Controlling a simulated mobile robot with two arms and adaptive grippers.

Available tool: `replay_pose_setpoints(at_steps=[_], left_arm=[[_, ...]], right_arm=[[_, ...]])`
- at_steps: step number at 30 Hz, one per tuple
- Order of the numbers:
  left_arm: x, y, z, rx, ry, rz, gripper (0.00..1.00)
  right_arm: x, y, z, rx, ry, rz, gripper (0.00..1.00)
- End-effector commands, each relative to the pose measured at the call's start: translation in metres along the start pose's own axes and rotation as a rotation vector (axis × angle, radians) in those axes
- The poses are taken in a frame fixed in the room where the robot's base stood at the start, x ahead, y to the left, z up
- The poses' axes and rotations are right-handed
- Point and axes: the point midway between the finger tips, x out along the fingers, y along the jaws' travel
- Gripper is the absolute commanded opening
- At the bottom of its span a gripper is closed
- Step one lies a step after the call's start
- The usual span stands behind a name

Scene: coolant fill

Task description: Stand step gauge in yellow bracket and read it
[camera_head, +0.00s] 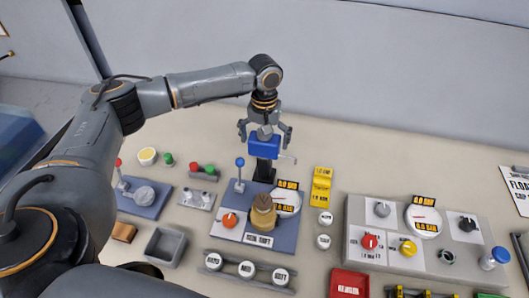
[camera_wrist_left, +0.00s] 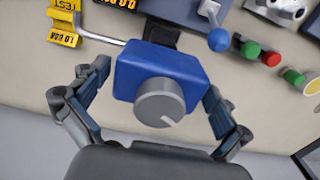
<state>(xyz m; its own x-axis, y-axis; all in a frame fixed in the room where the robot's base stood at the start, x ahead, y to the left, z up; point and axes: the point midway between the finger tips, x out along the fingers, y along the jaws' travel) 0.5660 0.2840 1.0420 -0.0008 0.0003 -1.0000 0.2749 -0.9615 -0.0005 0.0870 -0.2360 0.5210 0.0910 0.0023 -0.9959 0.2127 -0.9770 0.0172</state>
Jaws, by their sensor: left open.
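A yellow bracket-like piece (camera_head: 322,187) with stepped faces and black lettering stands on the table right of centre. It also shows at the top left of the left wrist view (camera_wrist_left: 66,22). I cannot make out a separate step gauge. A blue box (camera_head: 264,148) with a grey round knob (camera_wrist_left: 158,102) and a thin pale rod sits on a black stand (camera_head: 264,172). My left gripper (camera_head: 265,132) is open, pointing down at the blue box. In the left wrist view its fingers (camera_wrist_left: 155,80) lie on either side of the box, with visible gaps. My right gripper is out of view.
A blue panel (camera_head: 285,240) with a brass cylinder (camera_head: 263,212) and a gauge lies in front. A grey panel (camera_head: 358,262) with knobs is at right. A red tray (camera_head: 349,283), a grey bin (camera_head: 166,247) and white weights (camera_head: 246,268) are nearer. The table behind the stand is clear.

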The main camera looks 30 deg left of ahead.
Motion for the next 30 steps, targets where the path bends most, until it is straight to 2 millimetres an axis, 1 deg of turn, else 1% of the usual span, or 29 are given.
replay_pose_setpoints(at_steps=[4, 5, 6, 8, 9, 11, 12, 16, 17, 22, 25, 28, 30], left_arm=[[0.000, 0.000, 0.000, 0.000, 0.000, 0.000, 1.00], [0.000, 0.000, 0.000, 0.000, 0.000, 0.000, 0.98], [0.000, 0.000, 0.000, 0.000, 0.000, 0.000, 0.90], [0.000, 0.000, 0.000, 0.000, 0.000, 0.000, 0.78], [0.000, 0.000, 0.000, 0.000, 0.000, 0.000, 0.69], [0.000, 0.000, 0.000, 0.000, 0.000, 0.000, 0.57], [0.000, 0.000, 0.000, 0.000, 0.000, 0.000, 0.49], [0.000, 0.000, 0.000, 0.000, 0.000, 0.000, 0.23], [-0.001, 0.000, -0.001, 0.000, 0.001, 0.001, 0.21], [-0.001, 0.000, -0.001, -0.001, 0.001, 0.001, 0.21], [-0.005, 0.001, -0.001, -0.001, 0.003, 0.002, 0.21], [-0.018, 0.001, -0.002, -0.001, 0.005, 0.004, 0.21], [-0.031, 0.001, -0.002, 0.000, 0.006, 0.004, 0.21]], right_arm=[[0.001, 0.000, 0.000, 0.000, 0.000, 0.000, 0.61], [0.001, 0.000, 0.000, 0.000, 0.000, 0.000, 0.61], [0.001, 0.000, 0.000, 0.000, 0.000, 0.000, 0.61], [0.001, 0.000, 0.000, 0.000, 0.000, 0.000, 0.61], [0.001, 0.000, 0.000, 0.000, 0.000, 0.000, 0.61], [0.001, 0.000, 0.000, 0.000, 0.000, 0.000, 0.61], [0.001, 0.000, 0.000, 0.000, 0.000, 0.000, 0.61], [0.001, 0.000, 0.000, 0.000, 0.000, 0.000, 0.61], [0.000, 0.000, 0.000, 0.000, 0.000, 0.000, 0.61], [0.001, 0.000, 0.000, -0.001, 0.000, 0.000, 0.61], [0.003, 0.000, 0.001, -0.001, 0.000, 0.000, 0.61], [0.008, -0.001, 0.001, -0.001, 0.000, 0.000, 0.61], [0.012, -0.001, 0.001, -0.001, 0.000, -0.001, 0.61]])
